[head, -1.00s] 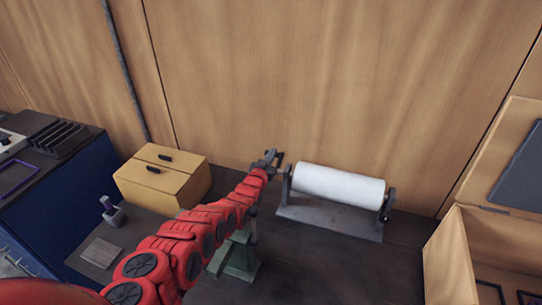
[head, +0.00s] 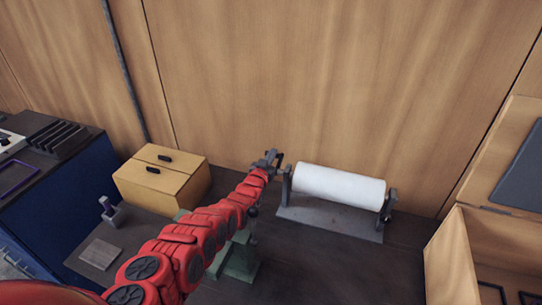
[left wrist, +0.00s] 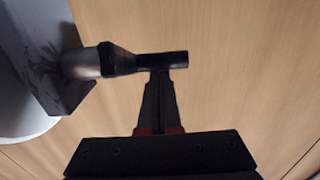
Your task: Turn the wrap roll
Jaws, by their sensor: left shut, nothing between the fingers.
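The white wrap roll (head: 339,186) lies across a grey metal stand (head: 330,220) on the dark bench. In the left wrist view part of the white roll (left wrist: 18,122) and a grey end bracket (left wrist: 45,50) show at the left. A dark crank handle (left wrist: 150,61) sticks out from the bracket. My left gripper (head: 272,157) is at the roll's left end. In the left wrist view its fingers (left wrist: 159,78) are together and empty, with the tips at the handle's grip. I cannot tell whether they touch it. My right gripper is not in view.
A yellow two-lid box (head: 162,180) stands left of my arm. A green stand (head: 240,260) is partly behind my arm. An open wooden crate (head: 450,262) is at the right. The wooden wall (head: 320,80) rises close behind the roll. Bench in front of the roll is clear.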

